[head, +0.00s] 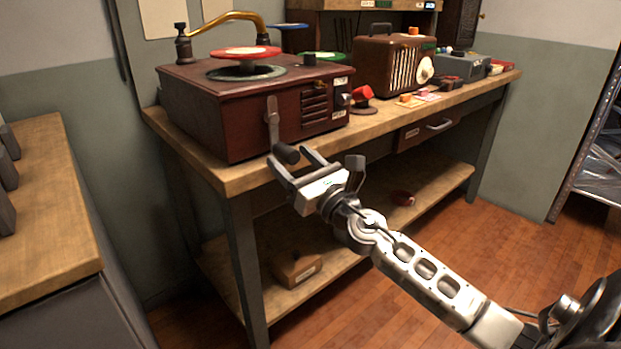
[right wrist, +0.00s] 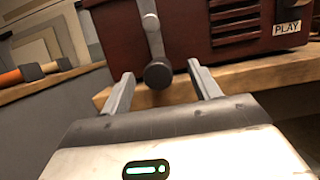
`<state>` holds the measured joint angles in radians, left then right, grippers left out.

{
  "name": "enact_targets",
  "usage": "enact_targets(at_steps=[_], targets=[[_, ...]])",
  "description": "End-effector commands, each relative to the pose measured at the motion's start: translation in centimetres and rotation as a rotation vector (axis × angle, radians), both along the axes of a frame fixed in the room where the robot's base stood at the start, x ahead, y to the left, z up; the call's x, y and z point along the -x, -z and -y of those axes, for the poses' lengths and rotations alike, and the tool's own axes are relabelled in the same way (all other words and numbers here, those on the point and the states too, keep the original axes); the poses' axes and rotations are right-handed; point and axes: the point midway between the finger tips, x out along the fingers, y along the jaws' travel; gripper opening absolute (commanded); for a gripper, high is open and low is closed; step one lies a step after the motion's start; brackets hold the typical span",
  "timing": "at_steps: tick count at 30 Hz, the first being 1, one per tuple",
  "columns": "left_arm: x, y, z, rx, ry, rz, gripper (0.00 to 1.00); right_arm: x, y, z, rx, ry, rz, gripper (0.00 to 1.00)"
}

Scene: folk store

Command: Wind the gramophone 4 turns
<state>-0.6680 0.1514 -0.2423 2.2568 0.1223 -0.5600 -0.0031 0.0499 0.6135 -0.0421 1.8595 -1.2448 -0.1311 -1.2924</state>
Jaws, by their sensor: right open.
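The gramophone (head: 225,110) is a dark red-brown wooden box on the workbench, with a brass tone arm and a red-labelled disc (head: 245,53) above its turntable. Its crank (head: 272,120) hangs down on the front face, with a dark round knob (head: 287,153) at the lower end. My right gripper (head: 292,165) is open, with its fingers on either side of the knob. In the right wrist view the knob (right wrist: 157,75) sits between the two fingertips, with gaps on both sides. The front also shows in the right wrist view, with a "PLAY" label (right wrist: 287,28). My left gripper is not in view.
The gramophone stands near the front edge of the wooden workbench (head: 225,178). A red knob-like object (head: 362,94) and a brown radio (head: 388,70) stand to its right. A small box (head: 297,270) lies on the lower shelf. Another counter (head: 45,215) is at the left.

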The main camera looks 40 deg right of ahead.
Motion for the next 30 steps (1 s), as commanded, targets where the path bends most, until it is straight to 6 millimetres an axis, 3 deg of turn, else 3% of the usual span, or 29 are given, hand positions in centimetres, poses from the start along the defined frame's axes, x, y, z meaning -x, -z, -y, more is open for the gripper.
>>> enact_targets(at_steps=[24,30], targets=[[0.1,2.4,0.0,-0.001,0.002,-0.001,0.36,6.3,2.1,0.4,0.000,-0.001,-0.001,0.62],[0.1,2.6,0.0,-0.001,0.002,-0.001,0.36,7.0,2.1,0.5,0.001,-0.001,0.000,0.62]])
